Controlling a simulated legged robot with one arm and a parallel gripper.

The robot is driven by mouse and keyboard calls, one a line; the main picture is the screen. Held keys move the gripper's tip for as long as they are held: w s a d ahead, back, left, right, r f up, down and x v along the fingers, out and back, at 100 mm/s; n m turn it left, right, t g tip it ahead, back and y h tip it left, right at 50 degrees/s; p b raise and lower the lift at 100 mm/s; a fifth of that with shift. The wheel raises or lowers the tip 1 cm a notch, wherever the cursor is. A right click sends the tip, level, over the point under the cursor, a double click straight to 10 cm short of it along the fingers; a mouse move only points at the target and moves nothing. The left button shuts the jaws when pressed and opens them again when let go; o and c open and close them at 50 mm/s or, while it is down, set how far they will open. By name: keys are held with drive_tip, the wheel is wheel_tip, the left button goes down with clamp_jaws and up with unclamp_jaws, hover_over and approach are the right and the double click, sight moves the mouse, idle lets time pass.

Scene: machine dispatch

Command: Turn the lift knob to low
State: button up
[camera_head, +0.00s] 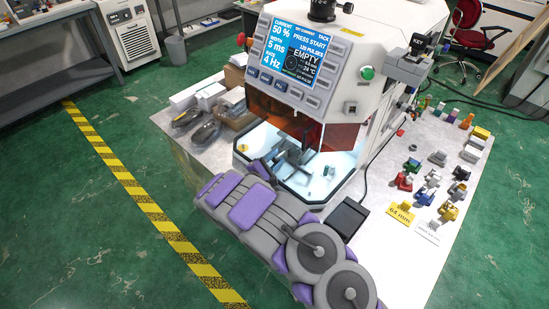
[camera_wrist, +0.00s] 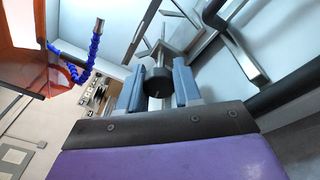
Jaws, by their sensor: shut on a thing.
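In the wrist view a black round knob (camera_wrist: 158,84) sits on a metal fitting inside the bright chamber. It lies between the two blue-grey fingers of my gripper (camera_wrist: 157,78), which are shut on it. The knob's markings and setting cannot be read. In the head view my grey and purple arm reaches to the open front of the white machine (camera_head: 375,60). My fingers and the knob cannot be made out clearly there. The lit chamber (camera_head: 322,172) holds grey metal parts.
The machine's screen (camera_head: 298,53) reads PRESS START and EMPTY. An orange shield (camera_head: 290,118) hangs above the chamber. A blue flexible hose (camera_wrist: 80,72) is left of my fingers. Small coloured parts and a yellow 64 mm card (camera_head: 401,213) lie on the right of the table.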

drive_tip(key=n+p, duration=0.1)
drive_tip(key=n, duration=0.2)
drive_tip(key=n+g, duration=0.1)
drive_tip(key=n, duration=0.3)
drive_tip(key=shift+n, duration=0.3)
drive_tip(key=n+g+p, duration=0.1)
drive_tip(key=n, duration=0.5)
drive_tip(key=shift+a+h, duration=0.1)
drive_tip(key=shift+h, duration=0.3)
drive_tip(key=shift+p, duration=0.3)
drive_tip(key=o, duration=0.7)
drive_tip(key=shift+w, duration=0.1)
drive_tip(key=shift+o, duration=0.2)
drive_tip(key=shift+a, duration=0.15)
drive_tip(key=p+v, duration=0.3)
drive_tip(key=v, duration=1.4)
drive_tip(key=shift+a+f, duration=0.15)
